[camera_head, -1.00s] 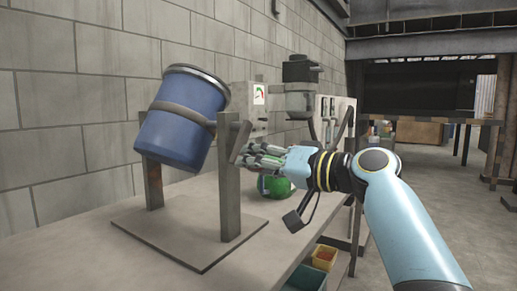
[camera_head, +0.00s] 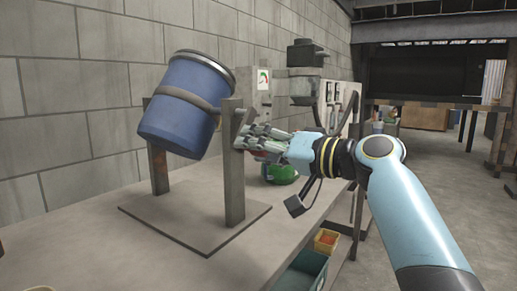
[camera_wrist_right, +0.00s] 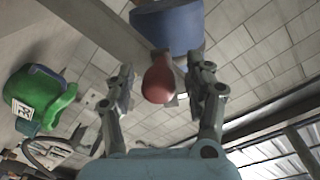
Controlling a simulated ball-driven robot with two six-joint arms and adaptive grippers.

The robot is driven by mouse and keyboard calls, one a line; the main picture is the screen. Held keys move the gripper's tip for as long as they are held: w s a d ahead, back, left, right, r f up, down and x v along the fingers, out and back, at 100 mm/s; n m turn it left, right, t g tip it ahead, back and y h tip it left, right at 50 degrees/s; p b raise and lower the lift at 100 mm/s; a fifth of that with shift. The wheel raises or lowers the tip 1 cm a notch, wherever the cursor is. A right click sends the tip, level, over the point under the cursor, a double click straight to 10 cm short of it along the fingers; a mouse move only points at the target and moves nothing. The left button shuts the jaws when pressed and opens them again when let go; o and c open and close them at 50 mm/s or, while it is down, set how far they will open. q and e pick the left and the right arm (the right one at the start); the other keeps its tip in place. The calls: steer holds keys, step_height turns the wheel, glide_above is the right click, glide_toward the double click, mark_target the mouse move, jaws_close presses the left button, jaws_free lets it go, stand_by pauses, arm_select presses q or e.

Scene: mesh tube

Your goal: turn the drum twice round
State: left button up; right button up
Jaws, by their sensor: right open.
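The blue drum (camera_head: 180,110) hangs tilted in a stand, with a metal band round it and a grey rim at its upper end. A short crank (camera_head: 245,121) sits at the stand's near post (camera_head: 234,175). My right gripper (camera_head: 250,142) is at the crank's outer end. In the right wrist view the red crank handle (camera_wrist_right: 158,78) lies between the two open fingers (camera_wrist_right: 165,90), apart from both, with the drum (camera_wrist_right: 168,28) behind it. The fingers hide most of the handle in the head view. My left gripper is not in view.
The stand's flat base (camera_head: 190,232) rests on the bench (camera_head: 90,265). A green container (camera_head: 281,173) stands behind my right gripper and shows in the wrist view (camera_wrist_right: 38,98). A block wall is behind the bench. Bins (camera_head: 326,241) are below its right edge.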

steer(key=v, duration=1.2)
